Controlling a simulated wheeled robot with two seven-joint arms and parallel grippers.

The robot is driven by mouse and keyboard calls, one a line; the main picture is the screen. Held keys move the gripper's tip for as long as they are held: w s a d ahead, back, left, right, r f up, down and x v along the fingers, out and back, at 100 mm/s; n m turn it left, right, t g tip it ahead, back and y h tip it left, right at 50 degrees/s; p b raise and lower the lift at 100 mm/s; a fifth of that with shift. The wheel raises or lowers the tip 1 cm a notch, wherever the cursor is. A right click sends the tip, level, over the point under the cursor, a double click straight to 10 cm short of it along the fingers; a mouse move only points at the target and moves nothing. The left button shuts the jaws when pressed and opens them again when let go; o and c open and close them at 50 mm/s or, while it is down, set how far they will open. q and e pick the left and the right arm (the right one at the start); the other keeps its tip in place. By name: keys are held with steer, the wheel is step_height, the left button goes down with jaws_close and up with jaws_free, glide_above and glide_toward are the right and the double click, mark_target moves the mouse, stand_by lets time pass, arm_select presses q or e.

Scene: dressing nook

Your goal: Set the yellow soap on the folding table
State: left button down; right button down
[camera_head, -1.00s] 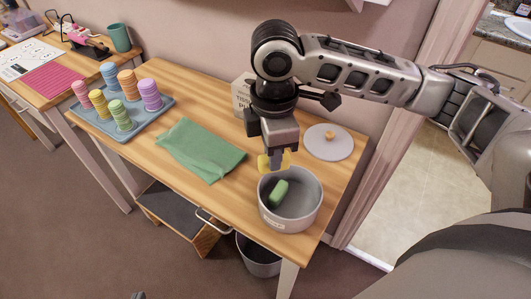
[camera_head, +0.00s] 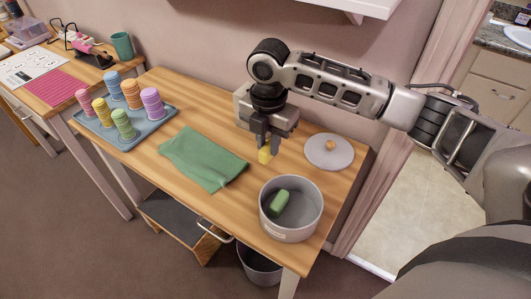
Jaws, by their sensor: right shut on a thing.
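The yellow soap (camera_head: 265,155) is between the fingers of my right gripper (camera_head: 267,146), which is shut on it. The soap is over the wooden folding table (camera_head: 190,88), behind the grey pot and right of the green cloth. I cannot tell whether its underside touches the tabletop. The grey pot (camera_head: 291,222) stands at the table's right front with a green soap (camera_head: 279,202) inside. My left gripper is not in view.
A round grey lid (camera_head: 328,152) with a wooden knob lies right of the gripper. A green cloth (camera_head: 203,158) lies mid-table. A tray (camera_head: 155,128) with several colored spools stands at the left. Bare wood shows between cloth and pot.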

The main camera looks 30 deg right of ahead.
mark_target(265, 144)
steer(key=w+f, duration=0.1)
steer(key=f, duration=0.1)
steer(key=w+d+f, duration=0.1)
steer(key=w+f, duration=0.1)
steer(key=shift+w+f, duration=0.15)
steer(key=shift+f, duration=1.6)
steer(key=shift+f, duration=0.15)
steer(key=c, duration=1.3)
jaws_free()
steer(key=shift+o, duration=0.2)
steer(key=shift+d, duration=0.1)
step_height(265, 144, up, 12)
steer(key=shift+r, duration=0.2)
